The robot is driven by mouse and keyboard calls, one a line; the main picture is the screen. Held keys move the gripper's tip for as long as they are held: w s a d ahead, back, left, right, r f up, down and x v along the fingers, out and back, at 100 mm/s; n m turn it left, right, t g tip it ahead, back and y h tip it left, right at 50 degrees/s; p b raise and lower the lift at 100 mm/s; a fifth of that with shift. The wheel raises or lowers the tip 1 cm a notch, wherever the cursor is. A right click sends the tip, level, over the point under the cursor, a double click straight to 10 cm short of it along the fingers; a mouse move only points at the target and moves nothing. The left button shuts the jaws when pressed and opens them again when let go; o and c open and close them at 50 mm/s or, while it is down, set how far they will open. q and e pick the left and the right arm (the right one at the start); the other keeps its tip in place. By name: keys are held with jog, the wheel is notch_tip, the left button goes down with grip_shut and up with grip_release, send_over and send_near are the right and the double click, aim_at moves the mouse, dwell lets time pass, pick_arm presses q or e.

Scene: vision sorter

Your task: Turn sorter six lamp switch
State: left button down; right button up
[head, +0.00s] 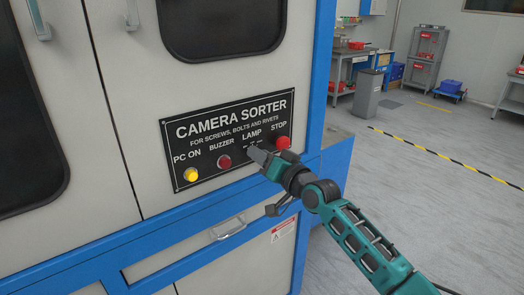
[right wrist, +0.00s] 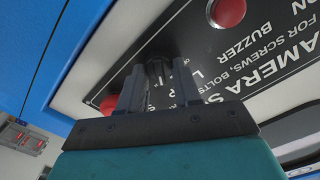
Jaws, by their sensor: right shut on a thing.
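The black control panel (head: 212,118) reads "CAMERA SORTER" and sits on the pale front of the machine. In the right wrist view the switch shows as a dark knob (right wrist: 155,70) between the two fingers of my right gripper (right wrist: 158,80). The gripper is shut on this knob, right at the panel. The exact angle of the knob is hard to tell. My left gripper is not in view.
A red stop button (head: 283,142) is close on the right of the gripper, and a red buzzer button (head: 224,162) is on its left. A yellow PC ON button (head: 191,174) is further left. A drawer handle (head: 229,229) sticks out below. Open floor lies to the right.

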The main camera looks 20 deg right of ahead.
jog(key=shift+m, duration=1.2)
jog(key=shift+p, duration=0.3)
jog(key=o, duration=1)
jog(key=shift+o, duration=0.2)
jog(key=v, duration=1.3)
